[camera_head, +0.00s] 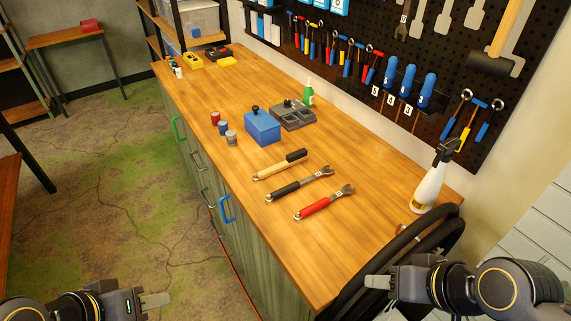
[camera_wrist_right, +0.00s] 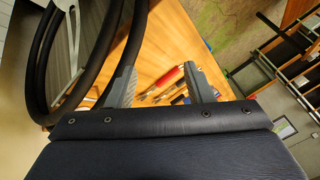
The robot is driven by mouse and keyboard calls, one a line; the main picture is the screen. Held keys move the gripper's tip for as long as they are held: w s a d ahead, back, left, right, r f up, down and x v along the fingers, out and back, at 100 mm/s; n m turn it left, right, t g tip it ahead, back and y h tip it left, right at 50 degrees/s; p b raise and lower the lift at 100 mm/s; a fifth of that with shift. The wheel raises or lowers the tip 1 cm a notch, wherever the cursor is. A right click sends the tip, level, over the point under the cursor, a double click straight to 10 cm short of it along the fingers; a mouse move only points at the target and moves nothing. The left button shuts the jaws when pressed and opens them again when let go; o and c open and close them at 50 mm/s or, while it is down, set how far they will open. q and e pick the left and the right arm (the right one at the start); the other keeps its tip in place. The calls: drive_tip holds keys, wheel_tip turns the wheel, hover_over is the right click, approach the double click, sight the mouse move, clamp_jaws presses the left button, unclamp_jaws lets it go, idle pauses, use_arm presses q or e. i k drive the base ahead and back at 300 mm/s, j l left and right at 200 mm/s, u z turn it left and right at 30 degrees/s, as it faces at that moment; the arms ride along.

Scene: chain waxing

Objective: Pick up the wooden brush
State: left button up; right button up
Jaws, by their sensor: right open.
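The wooden brush (camera_head: 279,165) lies on the workbench (camera_head: 225,180), with a light wooden handle at left and a black head at right. In the head view it is behind a black-handled wrench (camera_head: 299,184) and a red-handled wrench (camera_head: 324,203). My right gripper (camera_head: 379,283) is at the near end of the bench, well apart from the brush; its fingers are spread and empty in the right wrist view (camera_wrist_right: 160,82). My left gripper (camera_head: 156,301) is low at left, off the bench and over the floor. Its fingers show side-on.
A white spray bottle (camera_head: 429,186) stands at the bench's right edge. Black tires (camera_head: 400,249) are near my right arm. A blue box (camera_head: 262,128), a grey box (camera_head: 292,115) and small cans (camera_head: 231,137) stand behind the brush.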

sight(295, 158)
drive_tip(key=i+j, duration=0.15)
drive_tip(key=j, duration=0.25)
drive_tip(key=i+j+z, duration=0.15)
drive_tip(key=j, duration=0.2)
drive_tip(key=i+j, duration=0.2)
drive_tip(key=j, duration=0.2)
drive_tip(key=i+j+z, duration=0.15)
drive_tip(key=j, duration=0.25)
drive_tip(key=i+j, duration=0.15)
drive_tip(key=i, duration=0.2)
drive_tip(key=i+j, duration=0.15)
drive_tip(key=i, duration=0.2)
drive_tip(key=z, duration=0.05)
